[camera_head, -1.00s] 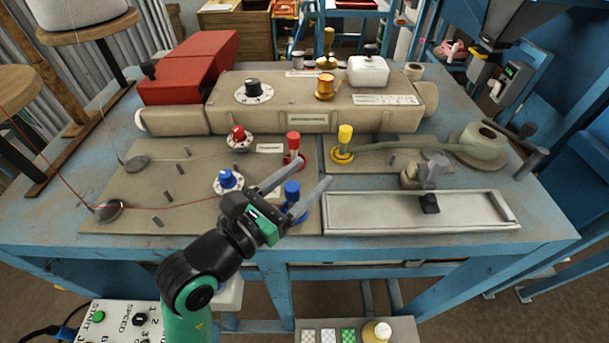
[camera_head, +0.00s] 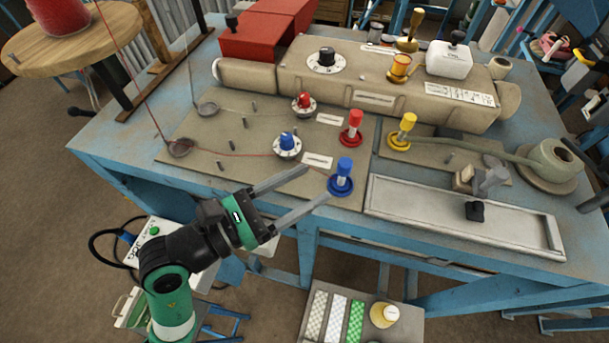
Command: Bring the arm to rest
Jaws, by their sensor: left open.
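My left gripper (camera_head: 315,186) is open and empty. Its two long grey fingers point right, over the near edge of the blue table (camera_head: 115,150). The blue peg knob (camera_head: 341,178) stands upright just to the right of the fingertips, and a small gap seems to show between them. The black and green left arm (camera_head: 172,280) comes up from the bottom left. My right gripper is not in view.
A beige sewing machine body (camera_head: 290,68) with a black dial lies across the table. A grey tray (camera_head: 400,200) lies at right. A red thread (camera_head: 235,155) crosses the panel. Open floor lies at left.

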